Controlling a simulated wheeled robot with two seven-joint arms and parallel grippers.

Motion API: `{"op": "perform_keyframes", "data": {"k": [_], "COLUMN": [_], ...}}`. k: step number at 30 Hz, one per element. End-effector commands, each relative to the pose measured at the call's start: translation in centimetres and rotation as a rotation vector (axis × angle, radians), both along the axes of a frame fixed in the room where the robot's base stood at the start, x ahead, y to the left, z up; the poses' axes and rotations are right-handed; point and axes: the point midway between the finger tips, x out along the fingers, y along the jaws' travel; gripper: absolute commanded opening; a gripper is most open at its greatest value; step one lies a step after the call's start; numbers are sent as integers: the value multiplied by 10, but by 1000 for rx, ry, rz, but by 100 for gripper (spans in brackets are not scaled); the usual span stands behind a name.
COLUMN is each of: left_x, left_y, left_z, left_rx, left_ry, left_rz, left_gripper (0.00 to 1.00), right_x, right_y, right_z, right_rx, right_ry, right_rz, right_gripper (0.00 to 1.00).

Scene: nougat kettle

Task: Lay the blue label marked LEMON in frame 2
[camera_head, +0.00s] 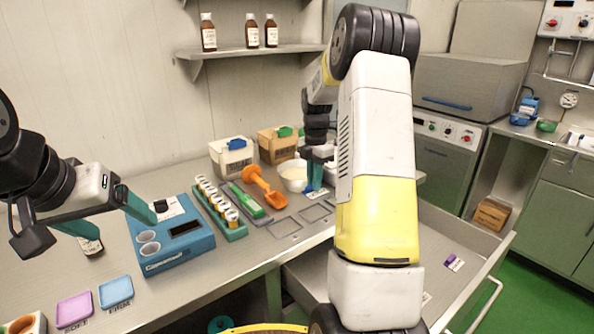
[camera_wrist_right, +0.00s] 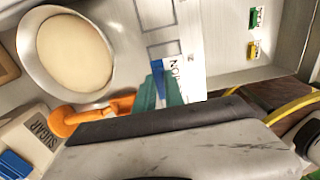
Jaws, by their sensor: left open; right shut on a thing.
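My right gripper (camera_head: 316,178) is over the worktop beside the white bowl, shut on the blue-and-white label. In the right wrist view the label's blue end (camera_wrist_right: 158,76) and white part show between the teal fingers (camera_wrist_right: 176,92); only a few of its letters show. Outlined rectangular frames (camera_head: 284,228) (camera_head: 313,213) lie on the worktop; some also show in the right wrist view (camera_wrist_right: 158,12), where a small mark like a 2 stands by the label. Whether the label touches the surface I cannot tell. My left gripper (camera_head: 108,216) is open at the left, near a small brown bottle (camera_head: 92,247).
The white bowl (camera_wrist_right: 40,62), an orange scoop (camera_head: 262,187) and a rack of jars (camera_head: 228,226) stand close by. A blue device (camera_head: 165,245) and purple and blue trays (camera_head: 74,308) (camera_head: 115,291) are left. An open drawer (camera_head: 400,235) holds a purple label (camera_head: 453,262).

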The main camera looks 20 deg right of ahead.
Motion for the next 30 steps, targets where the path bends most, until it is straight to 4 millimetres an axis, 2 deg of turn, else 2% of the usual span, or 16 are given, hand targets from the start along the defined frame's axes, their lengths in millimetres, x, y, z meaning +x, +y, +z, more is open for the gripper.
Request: {"op": "perform_keyframes", "data": {"k": [18,30], "left_x": [0,0], "left_y": [0,0], "left_z": [0,0], "left_rx": [0,0], "left_ry": [0,0], "left_rz": [0,0], "left_gripper": [78,78], "right_x": [0,0], "right_y": [0,0], "right_z": [-58,-68], "right_rx": [1,0], "right_ry": [0,0], "right_rz": [0,1], "right_gripper": [0,0]}}
